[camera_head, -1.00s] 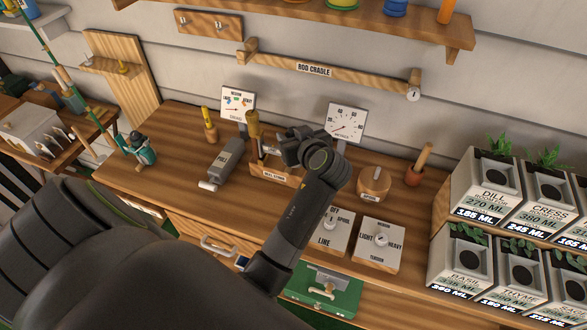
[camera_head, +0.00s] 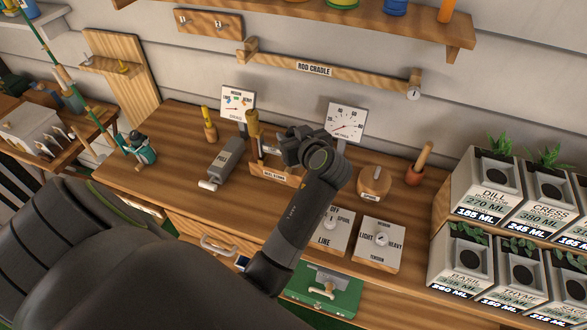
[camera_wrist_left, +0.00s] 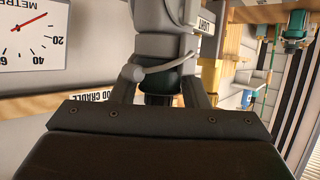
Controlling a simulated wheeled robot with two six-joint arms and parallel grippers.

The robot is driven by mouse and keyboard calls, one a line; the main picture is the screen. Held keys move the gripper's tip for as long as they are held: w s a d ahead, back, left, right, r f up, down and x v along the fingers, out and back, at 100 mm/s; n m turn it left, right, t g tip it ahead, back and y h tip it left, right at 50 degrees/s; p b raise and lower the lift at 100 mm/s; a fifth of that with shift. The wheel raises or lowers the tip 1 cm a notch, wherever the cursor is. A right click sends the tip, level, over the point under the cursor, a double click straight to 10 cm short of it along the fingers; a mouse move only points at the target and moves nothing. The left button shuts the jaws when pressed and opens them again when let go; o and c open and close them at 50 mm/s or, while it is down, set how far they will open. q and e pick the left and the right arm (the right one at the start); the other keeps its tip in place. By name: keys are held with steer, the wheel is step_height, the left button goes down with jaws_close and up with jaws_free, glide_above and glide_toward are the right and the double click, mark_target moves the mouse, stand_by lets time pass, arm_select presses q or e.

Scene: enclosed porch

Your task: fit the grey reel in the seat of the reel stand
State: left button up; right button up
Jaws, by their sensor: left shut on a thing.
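My left gripper (camera_head: 298,146) is above the right part of the wooden reel stand (camera_head: 268,174) on the bench and partly covers it in the head view. In the left wrist view its fingers (camera_wrist_left: 160,90) are shut on the grey reel (camera_wrist_left: 160,20), whose crank handle sticks out to the left. A dark teal part of the reel shows between the fingers. In the head view the reel is mostly hidden behind the gripper, and the stand's seat cannot be made out. I cannot tell whether reel and stand touch. My right gripper is not in view.
A grey winder-like box (camera_head: 226,160) stands left of the stand. A metres dial (camera_head: 346,123) and a smaller dial board (camera_head: 237,105) stand behind. A round wooden spool holder (camera_head: 374,182), line board (camera_head: 328,228) and tension board (camera_head: 381,242) lie to the right. Planters (camera_head: 490,190) fill the far right.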

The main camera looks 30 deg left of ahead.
arm_select(q)
steer(key=shift+f+b, duration=1.15)
steer(key=shift+f, duration=0.1)
stand_by(0.9)
steer(key=o, duration=1.9)
steer(key=shift+d+r, duration=0.1)
